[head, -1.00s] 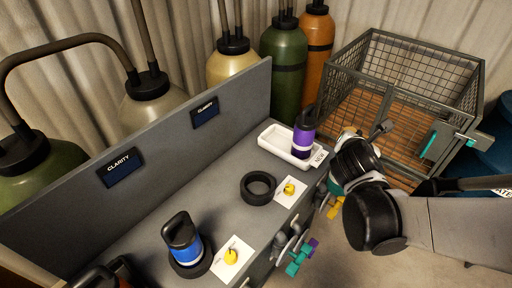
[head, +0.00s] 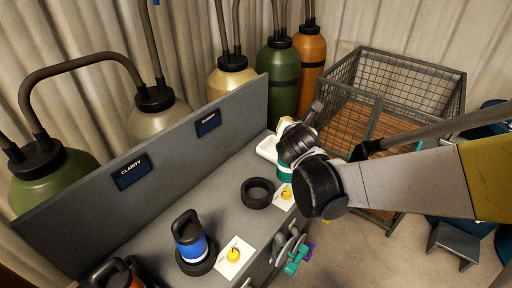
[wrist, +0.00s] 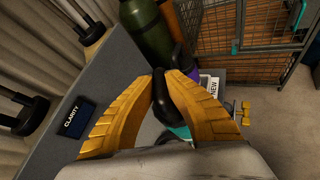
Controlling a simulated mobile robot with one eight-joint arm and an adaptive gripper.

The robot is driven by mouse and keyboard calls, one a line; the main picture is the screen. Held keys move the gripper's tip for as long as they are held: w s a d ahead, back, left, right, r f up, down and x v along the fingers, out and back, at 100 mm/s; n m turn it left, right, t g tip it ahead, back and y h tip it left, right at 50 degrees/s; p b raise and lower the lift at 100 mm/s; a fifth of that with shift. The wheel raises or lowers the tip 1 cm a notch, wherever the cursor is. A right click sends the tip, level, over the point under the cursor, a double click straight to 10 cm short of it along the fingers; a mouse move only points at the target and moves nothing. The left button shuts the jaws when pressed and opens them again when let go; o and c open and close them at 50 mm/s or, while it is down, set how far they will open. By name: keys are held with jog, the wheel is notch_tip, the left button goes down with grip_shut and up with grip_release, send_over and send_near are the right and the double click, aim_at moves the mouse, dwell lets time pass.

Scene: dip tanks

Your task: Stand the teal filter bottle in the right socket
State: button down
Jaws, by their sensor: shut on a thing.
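My gripper (wrist: 170,88) is shut on the black loop handle (wrist: 182,102) of the teal filter bottle in the wrist view. A small part of the teal body (wrist: 180,132) shows below the handle; it also shows under the gripper in the head view (head: 286,173). The rest of the bottle is hidden. The right socket, a black ring (head: 246,195) on the grey bench, stands empty, left of and nearer than my gripper. The left socket (head: 207,266) holds a blue bottle (head: 191,245) upright.
The bench back panel (head: 160,180) runs along the left. Valves (head: 297,259) project from the bench front. A wire cage (head: 410,85) stands behind.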

jog(key=a+f+b, duration=0.5)
jog(key=a+f, duration=0.5)
jog(key=shift+s+a+f+b, duration=0.2)
jog(key=shift+s+a+b, duration=0.05)
jog(key=shift+s+b, duration=0.15)
jog(key=shift+f, duration=0.1)
jog(key=c, duration=1.5)
grip_release()
jog(key=shift+c, duration=0.2)
